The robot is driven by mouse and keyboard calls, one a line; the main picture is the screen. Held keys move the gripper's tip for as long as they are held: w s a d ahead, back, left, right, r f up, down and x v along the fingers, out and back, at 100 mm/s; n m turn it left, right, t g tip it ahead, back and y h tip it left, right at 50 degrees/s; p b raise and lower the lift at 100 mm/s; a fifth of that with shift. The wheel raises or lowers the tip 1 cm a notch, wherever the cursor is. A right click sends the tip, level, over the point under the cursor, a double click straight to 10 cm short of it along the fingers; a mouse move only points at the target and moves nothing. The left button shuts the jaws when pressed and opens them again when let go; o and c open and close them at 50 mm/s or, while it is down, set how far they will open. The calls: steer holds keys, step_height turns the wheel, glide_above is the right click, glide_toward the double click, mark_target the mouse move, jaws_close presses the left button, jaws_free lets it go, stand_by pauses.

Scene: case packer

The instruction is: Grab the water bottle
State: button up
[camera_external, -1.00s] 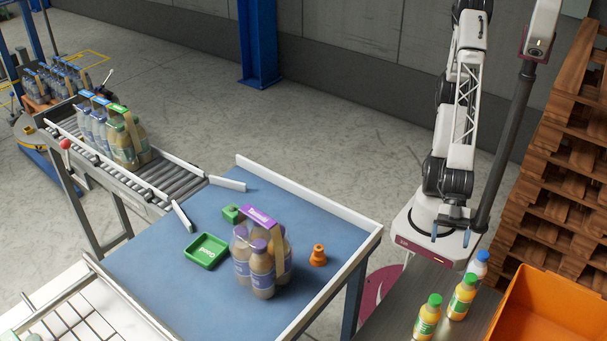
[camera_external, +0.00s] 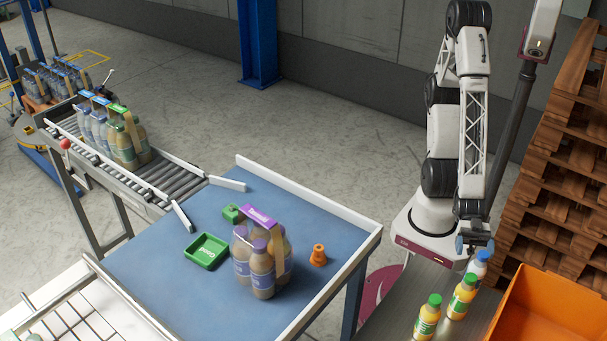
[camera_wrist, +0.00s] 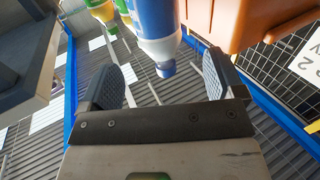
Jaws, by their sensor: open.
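The water bottle (camera_external: 478,267), with a blue cap and pale body, stands at the back of the bottle row beside my base. In the wrist view the water bottle (camera_wrist: 157,28) shows a blue and white body, its cap end pointing towards the space between my fingers. My gripper (camera_external: 474,246) is just above the bottle's cap in the external view. In the wrist view my gripper (camera_wrist: 163,82) is open, one finger on each side of the cap, and I see no contact.
Two yellow juice bottles with green caps (camera_external: 462,297) (camera_external: 427,316) stand in front of the water bottle. An orange crate (camera_external: 555,305) is close on the right. Wooden pallets (camera_external: 550,190) are stacked behind it. A blue table (camera_external: 190,290) with a bottle pack (camera_external: 262,262) is on the left.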

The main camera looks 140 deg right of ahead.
mark_target(477, 270)
steer(key=shift+x, duration=1.3)
steer(key=shift+w, duration=0.15)
steer(key=shift+x, duration=2.5)
steer(key=shift+f, duration=0.1)
steer(key=shift+c, duration=0.5)
steer(key=c, duration=1.1)
